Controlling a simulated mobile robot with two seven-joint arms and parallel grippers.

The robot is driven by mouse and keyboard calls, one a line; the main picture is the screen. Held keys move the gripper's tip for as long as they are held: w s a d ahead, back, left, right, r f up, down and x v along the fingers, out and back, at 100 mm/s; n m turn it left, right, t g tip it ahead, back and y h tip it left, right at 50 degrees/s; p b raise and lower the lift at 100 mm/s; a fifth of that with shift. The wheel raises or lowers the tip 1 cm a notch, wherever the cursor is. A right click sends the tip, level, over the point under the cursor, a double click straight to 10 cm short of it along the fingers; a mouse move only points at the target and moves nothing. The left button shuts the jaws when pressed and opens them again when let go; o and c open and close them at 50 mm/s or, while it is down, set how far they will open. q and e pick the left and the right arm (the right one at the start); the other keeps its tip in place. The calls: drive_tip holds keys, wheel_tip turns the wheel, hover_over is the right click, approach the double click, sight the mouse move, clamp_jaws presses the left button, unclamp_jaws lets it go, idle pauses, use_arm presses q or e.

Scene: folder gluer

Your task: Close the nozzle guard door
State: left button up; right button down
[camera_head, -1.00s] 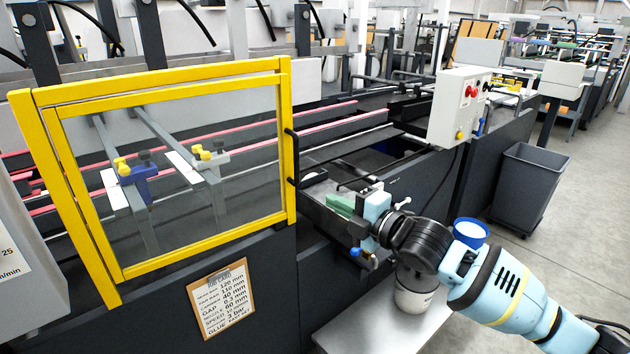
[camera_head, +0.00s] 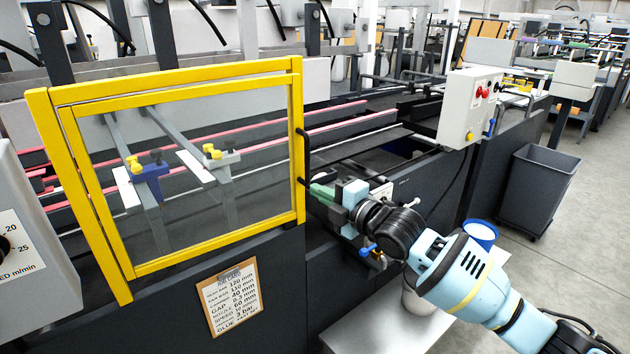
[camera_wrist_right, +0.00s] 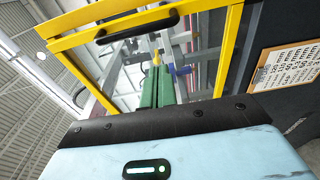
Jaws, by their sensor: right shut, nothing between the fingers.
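The nozzle guard door (camera_head: 298,120) is a clear panel in a yellow frame, with a black bar handle on its right edge. It stands in front of the rails and nozzles and looks nearly flush with the yellow outer frame; I cannot tell whether it is fully closed. My right gripper (camera_head: 318,192) has green fingers, shut and empty, close to the right edge of the door below the handle. In the right wrist view the green fingers (camera_wrist_right: 158,88) point toward the yellow frame and black handle (camera_wrist_right: 138,25). Contact cannot be made out. My left gripper is out of view.
A clipboard job card (camera_head: 231,297) hangs on the machine's dark front below the door. A control box (camera_head: 468,107) with red buttons stands at the right. A grey table (camera_head: 385,320) with a blue-lidded pot is under my right arm. A bin (camera_head: 538,190) stands on open floor.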

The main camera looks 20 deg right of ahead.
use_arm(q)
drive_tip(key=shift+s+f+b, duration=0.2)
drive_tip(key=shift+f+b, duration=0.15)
use_arm(e)
drive_tip(key=shift+w+d, duration=0.2)
drive_tip(key=shift+w, duration=2.65)
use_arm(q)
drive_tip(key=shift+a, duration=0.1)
use_arm(e)
drive_tip(key=shift+w, duration=0.1)
